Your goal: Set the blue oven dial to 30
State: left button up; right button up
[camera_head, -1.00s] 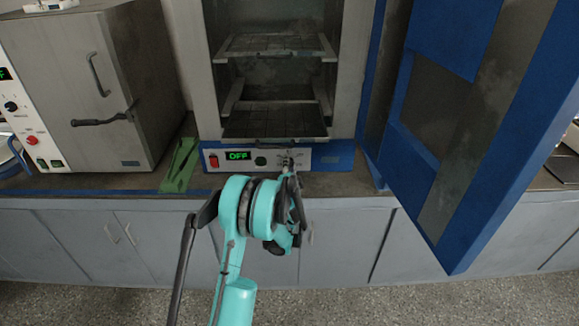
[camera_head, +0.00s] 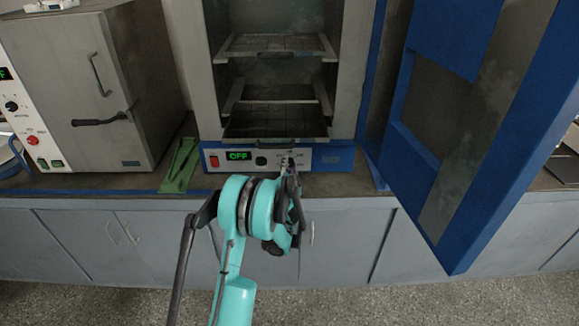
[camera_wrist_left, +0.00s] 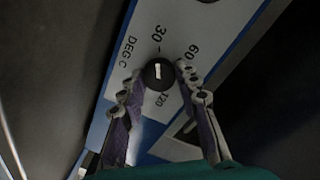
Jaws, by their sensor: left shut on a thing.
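The blue oven (camera_head: 340,158) has its control panel below an open chamber, and its green display (camera_head: 239,156) reads OFF. My left gripper (camera_head: 289,166) reaches up to the right part of this panel and hides most of the dial there. In the left wrist view the round black dial (camera_wrist_left: 158,75) sits between the two fingers of my left gripper (camera_wrist_left: 159,72), which are shut on its sides. The dial's white mark lies in line with the dash by the printed 30. The labels 60, 120 and DEG C also show around it. My right gripper is out of view.
The oven's blue door (camera_head: 480,140) stands wide open on the right. A grey oven (camera_head: 115,90) with a red button stands on the left. A green object (camera_head: 181,165) lies on the counter between the ovens. Grey cabinets (camera_head: 150,245) are below.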

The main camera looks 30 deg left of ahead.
pick_arm(q)
jog(key=o, duration=1.2)
jog(key=shift+f, duration=0.1)
jog(key=shift+c, duration=0.2)
jog(key=v, duration=0.7)
jog(key=shift+s+d, duration=0.15)
jog(key=shift+s, duration=0.15)
jog(key=s+d+r+n+g, duration=0.2)
jog(key=s+d+r+n, duration=0.15)
jog(key=r, duration=0.35)
jog(key=s+d+r+n+g+h, duration=0.1)
jog(key=s+d+g+h, duration=0.1)
jog(key=s+d, duration=0.35)
jog(key=s+d+r+g+h, duration=0.1)
jog(key=s+d+h, duration=0.15)
jog(key=s, duration=0.55)
jog(key=s+d+f+g+h, duration=0.3)
jog(key=s+d+f+h, duration=0.1)
jog(key=s+d, duration=0.8)
jog(key=s, duration=0.3)
jog(key=shift+d+f, duration=0.2)
